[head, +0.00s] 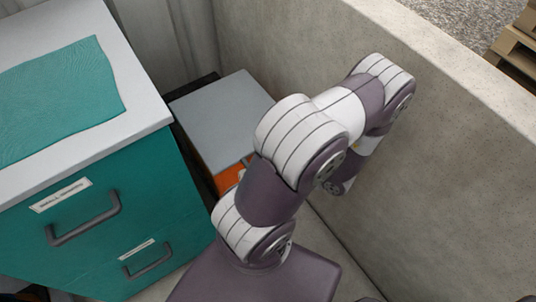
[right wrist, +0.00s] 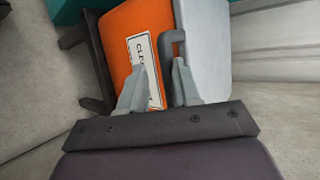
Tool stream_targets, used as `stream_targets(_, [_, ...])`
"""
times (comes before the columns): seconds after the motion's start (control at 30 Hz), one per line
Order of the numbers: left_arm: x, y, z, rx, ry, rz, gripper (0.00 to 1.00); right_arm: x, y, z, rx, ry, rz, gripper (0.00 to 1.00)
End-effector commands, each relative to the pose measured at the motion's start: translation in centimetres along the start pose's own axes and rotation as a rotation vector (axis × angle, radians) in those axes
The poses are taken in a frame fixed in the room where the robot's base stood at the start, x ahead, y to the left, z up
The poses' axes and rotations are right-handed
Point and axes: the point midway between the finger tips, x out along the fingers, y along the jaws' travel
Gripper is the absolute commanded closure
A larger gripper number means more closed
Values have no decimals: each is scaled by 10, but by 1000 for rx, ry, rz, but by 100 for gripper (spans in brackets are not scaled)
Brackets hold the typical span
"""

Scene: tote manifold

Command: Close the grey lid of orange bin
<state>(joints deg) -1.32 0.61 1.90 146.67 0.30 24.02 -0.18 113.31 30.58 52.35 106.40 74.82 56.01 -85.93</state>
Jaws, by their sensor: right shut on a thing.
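The head view hides this grip behind the arm. My left gripper is out of view.
The teal cabinet (head: 120,215) with two drawer handles and a teal mat (head: 65,90) on its white top stands close on the left. The concrete wall (head: 440,150) runs along the right. A dark frame (right wrist: 85,55) borders the bin.

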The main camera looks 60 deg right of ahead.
Motion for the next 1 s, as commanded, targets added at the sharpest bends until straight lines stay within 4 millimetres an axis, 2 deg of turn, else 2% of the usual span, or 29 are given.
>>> stream_targets(0.03, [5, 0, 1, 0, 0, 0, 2, 5, 14, 2, 12, -4, 20, 100])
stream_targets(0.47, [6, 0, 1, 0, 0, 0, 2, 6, 19, 2, 7, -5, 11, 100])
stream_targets(0.5, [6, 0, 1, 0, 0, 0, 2, 6, 19, 2, 7, -4, 11, 54])
stream_targets(0.53, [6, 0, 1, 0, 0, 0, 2, 6, 19, 2, 6, -4, 12, 60])
stream_targets(0.9, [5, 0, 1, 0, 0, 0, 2, 5, 17, 1, 3, -1, 13, 60])
stream_targets(1.0, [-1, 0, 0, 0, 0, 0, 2, 1, 12, 2, -1, -3, 14, 60])
